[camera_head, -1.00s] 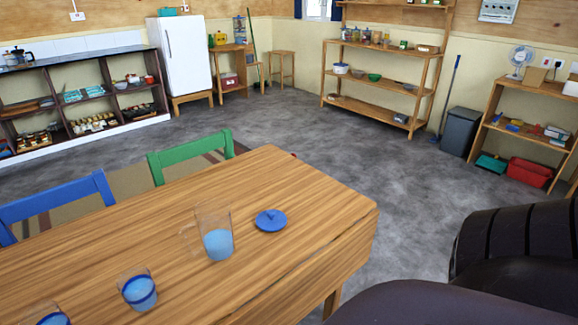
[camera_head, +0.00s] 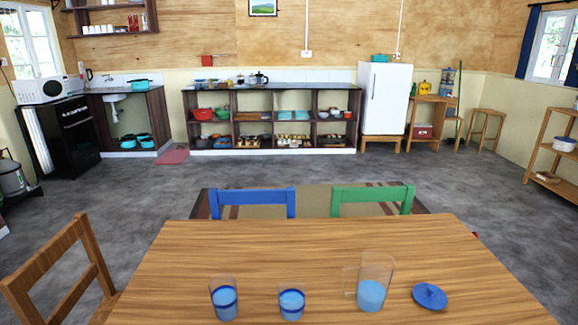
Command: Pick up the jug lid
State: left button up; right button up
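The blue jug lid (camera_head: 430,296) lies flat on the wooden table (camera_head: 200,260), near its right front part, with its small knob up. The clear jug (camera_head: 371,285) stands upright just left of the lid, apart from it, with blue in its lower part and its handle to the left. Neither of my grippers shows in this view.
Two glasses with blue in them, a taller one (camera_head: 223,298) and a shorter one (camera_head: 291,302), stand left of the jug. A blue chair (camera_head: 252,198) and a green chair (camera_head: 372,196) stand at the far edge, a wooden chair (camera_head: 62,270) at the left. Grey floor is open beyond.

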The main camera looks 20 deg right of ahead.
aim_at(431, 297)
jog(key=z, duration=1.45)
